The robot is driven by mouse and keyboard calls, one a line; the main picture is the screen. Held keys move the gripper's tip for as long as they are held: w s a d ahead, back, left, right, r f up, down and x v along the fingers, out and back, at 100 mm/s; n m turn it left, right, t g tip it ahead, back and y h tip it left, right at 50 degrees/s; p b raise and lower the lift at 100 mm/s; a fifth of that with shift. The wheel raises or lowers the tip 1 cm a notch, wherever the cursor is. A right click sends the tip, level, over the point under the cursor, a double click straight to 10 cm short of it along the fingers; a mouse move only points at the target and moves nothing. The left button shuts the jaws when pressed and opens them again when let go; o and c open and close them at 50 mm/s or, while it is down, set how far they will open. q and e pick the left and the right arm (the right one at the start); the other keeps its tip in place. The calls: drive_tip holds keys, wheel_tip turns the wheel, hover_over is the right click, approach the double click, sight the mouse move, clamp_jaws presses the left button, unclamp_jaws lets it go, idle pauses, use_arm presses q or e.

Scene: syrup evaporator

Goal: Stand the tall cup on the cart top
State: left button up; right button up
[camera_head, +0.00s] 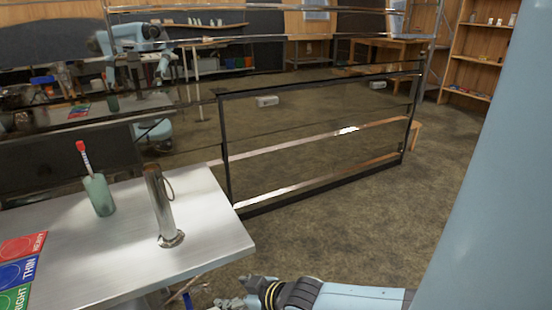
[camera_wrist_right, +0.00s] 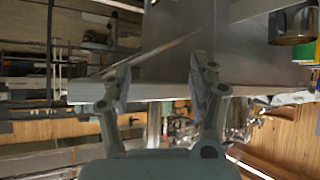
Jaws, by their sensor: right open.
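The tall cup (camera_head: 160,205) is a slim shiny metal cylinder with a thin loop handle and a wider foot. It stands on the metal cart top (camera_head: 110,265), near its right edge, and looks upright. My right gripper (camera_head: 238,302) is below and to the right of the cart's corner, apart from the cup. In the right wrist view its two fingers (camera_wrist_right: 158,80) are spread with nothing held between them, and a grey flat top lies beyond. A dark shiny round vessel (camera_wrist_right: 292,22) shows at that view's upper right; I cannot tell which one it is. My left gripper is not in view.
A green cup (camera_head: 99,195) holding a red-topped stick (camera_head: 83,152) stands left of the tall cup. Red, blue and green cards (camera_head: 20,268) lie at the cart's left. A dark-framed evaporator panel (camera_head: 315,150) rises behind. Open floor (camera_head: 340,225) lies to the right.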

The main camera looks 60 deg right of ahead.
drive_tip(key=s+a+f+g, duration=0.1)
drive_tip(key=s+f+g, duration=0.2)
drive_tip(key=s+f, duration=0.4)
drive_tip(key=s+a+f+g, duration=0.1)
drive_tip(key=s+f+g, duration=0.2)
drive_tip(key=s+f, duration=0.4)
drive_tip(key=s+a+f+g, duration=0.1)
drive_tip(key=s+f+g, duration=0.3)
drive_tip(key=s, duration=1.6)
wheel_tip(320, 180, down, 3)
drive_tip(key=shift+f+b, duration=0.35)
